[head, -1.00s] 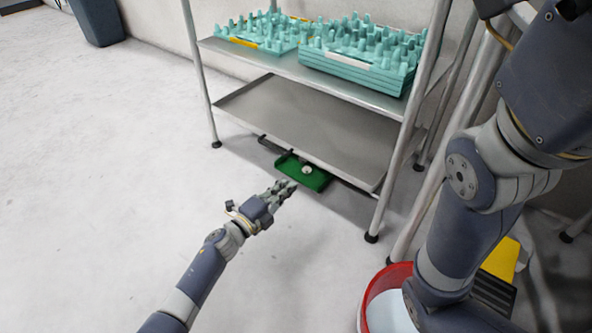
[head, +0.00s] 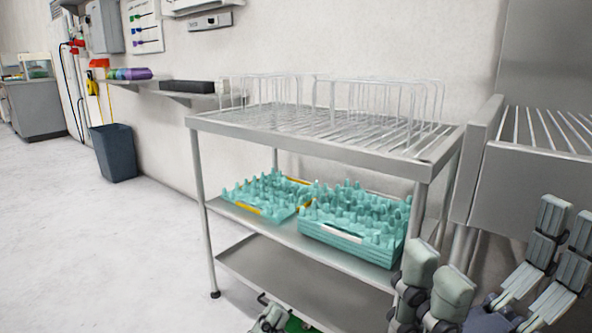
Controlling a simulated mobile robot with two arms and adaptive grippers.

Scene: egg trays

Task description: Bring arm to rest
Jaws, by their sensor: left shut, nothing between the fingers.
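My left gripper (head: 270,318) is small at the bottom edge of the head view, just in front of the lower shelf of the cart. It is shut with nothing held, and its arm is below the picture. The rest of the right arm is out of view.
A metal cart has a wire-rack top (head: 330,145), a middle shelf with teal egg trays (head: 352,235) and a bare lower shelf (head: 290,280). A steel counter (head: 520,190) stands right. A dark bin (head: 113,155) stands by the wall. The floor at left is clear.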

